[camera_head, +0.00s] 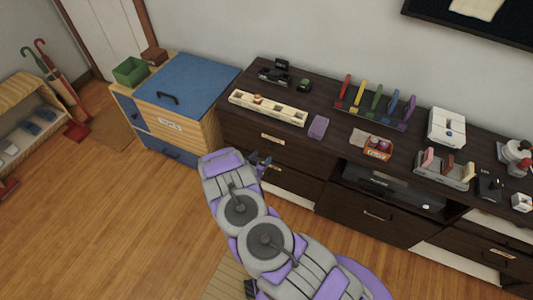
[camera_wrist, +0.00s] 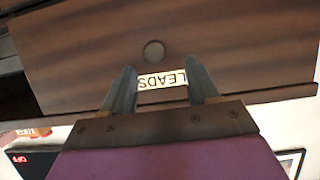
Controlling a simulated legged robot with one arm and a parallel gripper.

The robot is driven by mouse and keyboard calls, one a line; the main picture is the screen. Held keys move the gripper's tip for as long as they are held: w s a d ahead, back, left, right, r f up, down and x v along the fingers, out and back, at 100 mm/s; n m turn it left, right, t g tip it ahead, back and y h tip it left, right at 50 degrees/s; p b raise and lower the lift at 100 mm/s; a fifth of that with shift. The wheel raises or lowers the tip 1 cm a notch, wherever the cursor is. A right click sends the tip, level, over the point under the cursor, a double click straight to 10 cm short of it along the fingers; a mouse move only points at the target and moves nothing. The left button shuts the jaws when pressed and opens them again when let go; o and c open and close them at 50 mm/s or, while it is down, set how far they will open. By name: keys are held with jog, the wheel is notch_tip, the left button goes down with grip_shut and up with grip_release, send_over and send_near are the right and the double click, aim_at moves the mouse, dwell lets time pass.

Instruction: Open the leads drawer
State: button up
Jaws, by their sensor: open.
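The leads drawer front (camera_wrist: 80,55) is dark brown wood and fills most of the wrist view. Its pale label (camera_wrist: 162,79) reads LEADS upside down. A dull round spot (camera_wrist: 153,51), knob or hole I cannot tell, sits near the label. My gripper (camera_wrist: 161,70) is open, its two fingers on either side of the label with nothing between them. Whether the fingertips touch the front is unclear. In the head view my gripper (camera_head: 264,161) is at the left drawers of the dark dresser (camera_head: 325,135). The drawer behind it is partly hidden by my arm.
A blue-topped cabinet (camera_head: 190,80) stands left of the dresser. The dresser top holds a cream tray (camera_head: 268,108), a purple block (camera_head: 318,127) and a rack of coloured items (camera_head: 376,105). The wooden floor (camera_head: 110,220) at left is clear.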

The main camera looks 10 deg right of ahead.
aim_at(269, 150)
jog(key=x, duration=0.4)
jog(key=d+b+x, duration=0.1)
jog(key=x, duration=0.1)
jog(key=shift+s+d+r, duration=0.1)
jog(key=shift+s, duration=0.15)
jog(key=shift+w, duration=0.3)
jog(key=shift+w+a, duration=0.1)
jog(key=shift+a, duration=0.2)
jog(key=shift+d, duration=0.4)
jog(key=c, duration=0.5)
jog(key=shift+a, duration=0.2)
grip_shut()
